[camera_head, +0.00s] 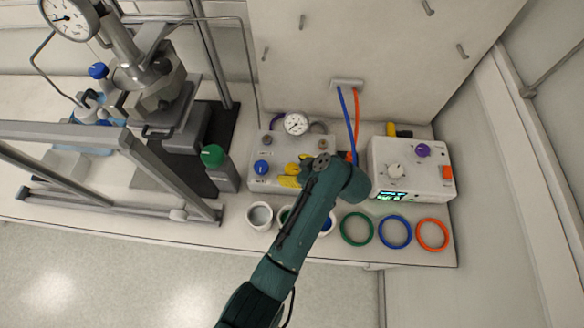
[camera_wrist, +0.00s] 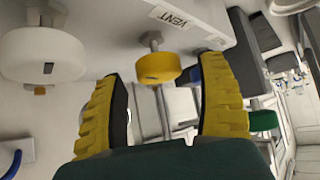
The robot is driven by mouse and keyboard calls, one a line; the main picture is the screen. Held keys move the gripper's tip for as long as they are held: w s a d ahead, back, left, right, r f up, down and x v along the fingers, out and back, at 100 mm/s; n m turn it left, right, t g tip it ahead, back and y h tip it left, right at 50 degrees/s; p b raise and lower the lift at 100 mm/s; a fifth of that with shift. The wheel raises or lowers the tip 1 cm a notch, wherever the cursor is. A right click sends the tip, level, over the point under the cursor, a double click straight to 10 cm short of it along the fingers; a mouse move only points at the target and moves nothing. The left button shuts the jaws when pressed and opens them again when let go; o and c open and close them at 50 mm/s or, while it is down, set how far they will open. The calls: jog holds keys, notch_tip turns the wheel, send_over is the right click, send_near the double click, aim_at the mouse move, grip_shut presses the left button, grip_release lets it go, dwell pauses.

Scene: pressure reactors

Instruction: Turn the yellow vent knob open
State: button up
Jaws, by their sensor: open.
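In the wrist view the yellow vent knob (camera_wrist: 158,67) sits on a short metal stem on the white panel, beside a "VENT" label (camera_wrist: 172,18). A dark slot shows on its face. My gripper (camera_wrist: 162,82) is open, with one yellow finger on each side of the knob. Gaps show between the knob and both fingers, so they do not appear to touch it. In the head view my gripper (camera_head: 297,172) is at the front of the white valve box (camera_head: 270,184), and yellow fingers and knob are hard to tell apart there.
A blue knob (camera_head: 261,167) and a gauge (camera_head: 296,123) are on the valve box. White jars and coloured rings (camera_head: 394,232) lie along the front. A large white disc (camera_wrist: 42,53) is left in the wrist view.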

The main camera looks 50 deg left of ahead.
jog(key=v, duration=1.1)
